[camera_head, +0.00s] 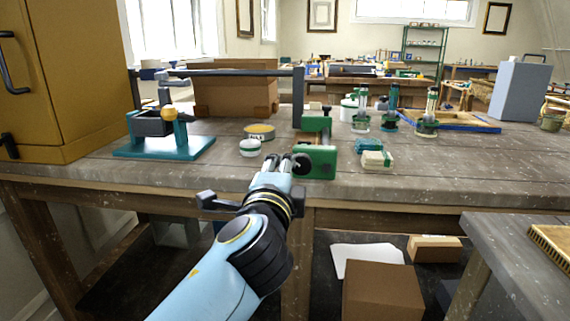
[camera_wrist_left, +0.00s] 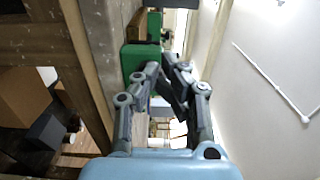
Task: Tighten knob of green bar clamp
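The green bar clamp has a green body (camera_head: 317,161) at the front edge of the workbench, with a dark round knob (camera_head: 302,165) on its near left face. A green upper part (camera_head: 317,124) stands behind the body. My left gripper (camera_head: 285,162) is close in front of the knob, its fingertips partly overlapping it. In the left wrist view, the green clamp body (camera_wrist_left: 140,60) lies just beyond the fingertips of my left gripper (camera_wrist_left: 161,66). The fingertips are near each other, and I cannot tell whether they touch the knob. My right gripper is in no view.
A small white-green jar (camera_head: 250,148), a yellow tin (camera_head: 260,132) and a cream-green block (camera_head: 376,159) are near the clamp. A yellow cabinet (camera_head: 60,80) is far left.

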